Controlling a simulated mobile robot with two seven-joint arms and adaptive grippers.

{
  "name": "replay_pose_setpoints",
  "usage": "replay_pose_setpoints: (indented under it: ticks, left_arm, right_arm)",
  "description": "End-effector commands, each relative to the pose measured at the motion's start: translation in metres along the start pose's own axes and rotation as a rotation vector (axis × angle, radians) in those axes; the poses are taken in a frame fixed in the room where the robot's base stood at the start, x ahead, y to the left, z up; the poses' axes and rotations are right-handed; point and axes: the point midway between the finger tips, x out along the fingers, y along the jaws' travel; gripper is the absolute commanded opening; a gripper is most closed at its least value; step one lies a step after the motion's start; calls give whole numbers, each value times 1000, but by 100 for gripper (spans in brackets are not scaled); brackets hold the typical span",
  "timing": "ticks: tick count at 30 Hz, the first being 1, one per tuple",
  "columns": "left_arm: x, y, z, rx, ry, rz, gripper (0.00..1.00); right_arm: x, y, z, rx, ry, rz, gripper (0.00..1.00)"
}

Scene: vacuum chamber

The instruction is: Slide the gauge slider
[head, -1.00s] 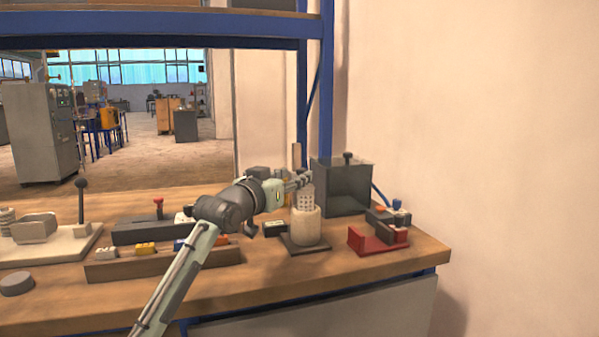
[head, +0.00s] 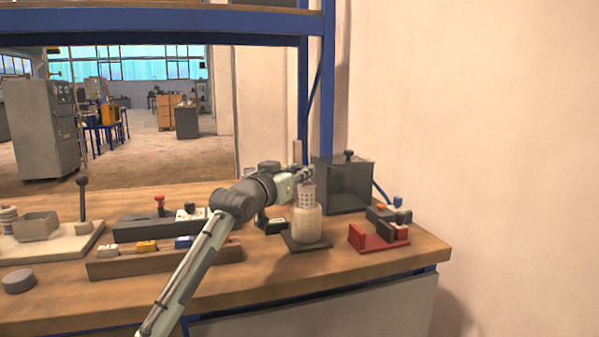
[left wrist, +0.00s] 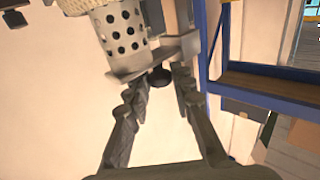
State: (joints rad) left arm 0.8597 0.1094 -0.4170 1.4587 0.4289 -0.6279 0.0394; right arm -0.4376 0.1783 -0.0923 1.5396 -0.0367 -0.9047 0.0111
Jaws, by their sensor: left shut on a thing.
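My left gripper (head: 307,171) is at the back of the bench, just above and behind a perforated grey cylinder (head: 307,195) that stands in a cream jar. In the left wrist view, the fingers (left wrist: 159,80) are on either side of a small dark round knob (left wrist: 160,77), and the gripper is shut on it. The knob sits by a grey block (left wrist: 183,46) and a post, which may be the gauge slider and its column. The upright post (head: 297,152) also shows behind the gripper in the head view. My arm hides its lower part. My right gripper is not in view.
A dark see-through box (head: 350,185) stands close to the right of the gripper. A red holder (head: 375,239) is at the bench's right end. The perforated cylinder (left wrist: 120,32) is very near the fingers. Long dark racks (head: 135,267) lie to the left.

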Motion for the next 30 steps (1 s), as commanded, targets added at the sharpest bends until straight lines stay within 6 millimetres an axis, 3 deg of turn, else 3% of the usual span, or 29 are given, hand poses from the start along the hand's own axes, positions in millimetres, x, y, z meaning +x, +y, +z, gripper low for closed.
replay_pose_setpoints:
  ticks: [7, 15, 24, 25, 30]
  left_arm:
    - [0, 0, -2, 0, 0, 0, 0]
    - [0, 0, -42, 3, 6, -1, 0]
    - [0, -1, -49, 1, 8, -1, 0]
    - [0, -1, -49, 1, 9, -1, 25]
    - [0, 0, -48, 1, 6, 0, 44]
  right_arm:
    - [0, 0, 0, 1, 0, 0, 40]
    - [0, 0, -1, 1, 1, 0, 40]
    - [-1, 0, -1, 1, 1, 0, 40]
    - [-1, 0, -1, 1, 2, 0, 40]
    - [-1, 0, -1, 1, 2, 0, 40]
